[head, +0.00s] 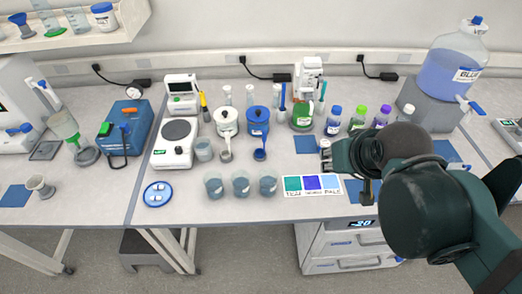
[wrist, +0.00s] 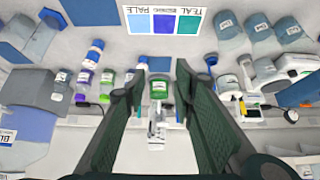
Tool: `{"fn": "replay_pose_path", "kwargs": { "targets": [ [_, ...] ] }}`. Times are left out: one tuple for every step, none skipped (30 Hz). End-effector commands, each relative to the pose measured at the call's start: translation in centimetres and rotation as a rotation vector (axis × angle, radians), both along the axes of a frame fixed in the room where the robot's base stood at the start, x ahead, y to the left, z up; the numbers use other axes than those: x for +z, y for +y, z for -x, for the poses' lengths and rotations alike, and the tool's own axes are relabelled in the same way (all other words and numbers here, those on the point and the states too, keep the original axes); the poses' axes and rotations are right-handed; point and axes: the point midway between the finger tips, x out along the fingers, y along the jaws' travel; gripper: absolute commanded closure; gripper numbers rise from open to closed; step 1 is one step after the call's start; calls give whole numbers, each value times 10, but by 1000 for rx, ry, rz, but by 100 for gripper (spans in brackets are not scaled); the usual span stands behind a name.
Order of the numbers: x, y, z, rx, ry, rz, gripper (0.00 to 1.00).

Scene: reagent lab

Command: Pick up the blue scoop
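A blue scoop (head: 260,154) lies on the bench in front of a blue-lidded jar (head: 258,121), its bowl end towards the front. In the wrist view a small blue piece (wrist: 211,60) to the right of the fingers may be this scoop; I cannot tell for sure. My gripper (wrist: 161,72) is open and empty, its two dark fingers apart.
A white jar (head: 226,122) with a grey scoop (head: 225,156) stands left of the blue jar. Several beakers (head: 240,185) stand in front, with a colour card (head: 312,186) to their right. Capped bottles (head: 358,118) stand right of the green bottle.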

Motion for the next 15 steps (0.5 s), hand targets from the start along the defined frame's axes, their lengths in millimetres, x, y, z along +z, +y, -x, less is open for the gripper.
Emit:
{"fn": "replay_pose_path", "kwargs": {
  "targets": [
    [0,0,0,0,0,0,73],
    [0,0,0,0,0,0,73],
    [0,0,0,2,1,1,73],
    [1,0,-1,3,1,1,73],
    [1,0,-1,5,2,3,73],
    [2,1,-2,10,4,6,73],
    [2,1,-3,13,6,7,73],
    [3,2,-3,19,8,10,73],
    [4,2,-5,27,12,14,73],
    [5,3,-7,34,15,18,73],
    [6,4,-9,43,19,24,73],
    [8,5,-11,56,25,30,73],
    [9,6,-13,66,30,36,73],
    [10,7,-15,79,36,43,73],
    [12,9,-18,95,44,52,73]
  ]
}}
